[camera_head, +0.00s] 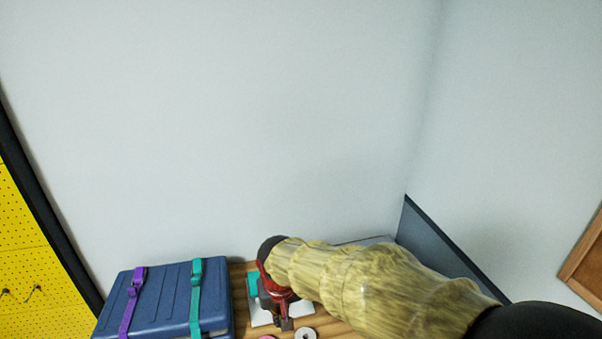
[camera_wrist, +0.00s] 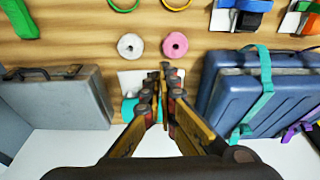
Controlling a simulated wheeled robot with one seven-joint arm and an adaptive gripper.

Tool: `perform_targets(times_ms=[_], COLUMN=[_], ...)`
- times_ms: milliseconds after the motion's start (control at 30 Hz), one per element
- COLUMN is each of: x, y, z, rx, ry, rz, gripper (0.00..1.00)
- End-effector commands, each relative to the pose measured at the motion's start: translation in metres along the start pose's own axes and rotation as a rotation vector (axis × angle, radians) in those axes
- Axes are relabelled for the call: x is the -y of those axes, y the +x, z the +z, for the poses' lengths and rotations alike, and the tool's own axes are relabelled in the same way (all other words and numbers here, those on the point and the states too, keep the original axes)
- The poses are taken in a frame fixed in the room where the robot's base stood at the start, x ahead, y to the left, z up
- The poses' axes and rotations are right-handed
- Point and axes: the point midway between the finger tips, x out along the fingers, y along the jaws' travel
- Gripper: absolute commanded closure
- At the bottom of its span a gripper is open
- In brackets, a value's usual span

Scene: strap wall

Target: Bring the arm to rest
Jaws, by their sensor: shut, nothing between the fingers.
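My gripper (camera_wrist: 160,82) is shut and empty, with its two fingers close together in the middle of the wrist view. In the head view it (camera_head: 284,322) points down at the lower middle, at the end of my arm, which reaches in from the lower right. Below it is a white plate (camera_head: 262,318) with a teal item (camera_head: 253,286) beside it, both partly hidden by the gripper. I cannot tell whether the fingers touch either of them.
A blue case (camera_head: 165,298) with a purple strap (camera_head: 131,300) and a teal strap (camera_head: 196,290) lies left of my gripper. A grey case (camera_wrist: 65,98), a white roll (camera_wrist: 130,46) and a pink roll (camera_wrist: 175,45) are nearby. The pale wall (camera_head: 230,120) above is bare.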

Motion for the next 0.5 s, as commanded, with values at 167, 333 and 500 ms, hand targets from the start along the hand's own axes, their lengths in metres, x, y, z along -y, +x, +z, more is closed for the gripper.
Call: perform_targets(times_ms=[167, 333, 500], x=[-0.005, -0.013, -0.035], y=[0.007, -0.004, -0.027], z=[0.025, 0.053, 0.080], rx=[0.057, 0.090, 0.092], ry=[-0.060, -0.102, -0.110], rz=[0.008, 0.007, 0.002], gripper=[1.00, 1.00, 1.00])
